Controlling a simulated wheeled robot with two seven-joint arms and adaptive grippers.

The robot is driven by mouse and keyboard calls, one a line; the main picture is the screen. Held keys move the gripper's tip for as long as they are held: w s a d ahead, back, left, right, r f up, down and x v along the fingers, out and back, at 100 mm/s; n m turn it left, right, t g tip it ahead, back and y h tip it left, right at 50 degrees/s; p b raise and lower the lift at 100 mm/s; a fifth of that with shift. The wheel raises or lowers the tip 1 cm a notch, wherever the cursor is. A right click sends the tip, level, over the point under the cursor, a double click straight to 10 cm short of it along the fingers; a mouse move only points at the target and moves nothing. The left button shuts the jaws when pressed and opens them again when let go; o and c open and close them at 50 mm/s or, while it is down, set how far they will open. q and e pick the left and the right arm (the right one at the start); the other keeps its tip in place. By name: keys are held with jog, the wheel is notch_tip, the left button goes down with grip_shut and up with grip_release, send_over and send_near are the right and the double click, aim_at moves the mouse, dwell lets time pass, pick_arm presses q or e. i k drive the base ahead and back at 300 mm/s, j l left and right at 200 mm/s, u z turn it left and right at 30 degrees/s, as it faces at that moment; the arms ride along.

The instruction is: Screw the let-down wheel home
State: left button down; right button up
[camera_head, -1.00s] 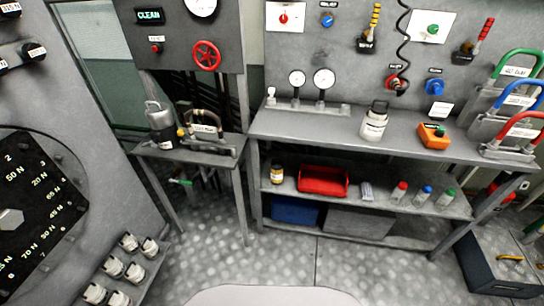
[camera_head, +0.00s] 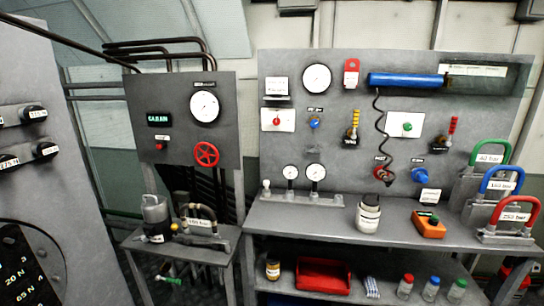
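A red handwheel (camera_head: 206,154) is on the grey panel (camera_head: 222,122) at centre left. It is the only spoked wheel I see, and its label is not readable. A round white gauge (camera_head: 204,106) is above it. A lit green display (camera_head: 159,119) and a small red knob (camera_head: 160,146) are to its left. I cannot tell from here how far the wheel is screwed in. Neither of my grippers shows in the head view, and nothing touches the wheel.
A small table (camera_head: 207,256) below the wheel holds a metal can (camera_head: 155,213) and a handled block (camera_head: 199,225). The bench (camera_head: 300,219) on the right carries two gauges, a white bottle (camera_head: 368,214), an orange box (camera_head: 428,224) and coloured shackle-shaped handles (camera_head: 515,213). A large grey cabinet (camera_head: 40,150) stands at left.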

aim_at(207, 154)
jog(key=i+l+u, duration=0.65)
jog(key=l+u, duration=0.15)
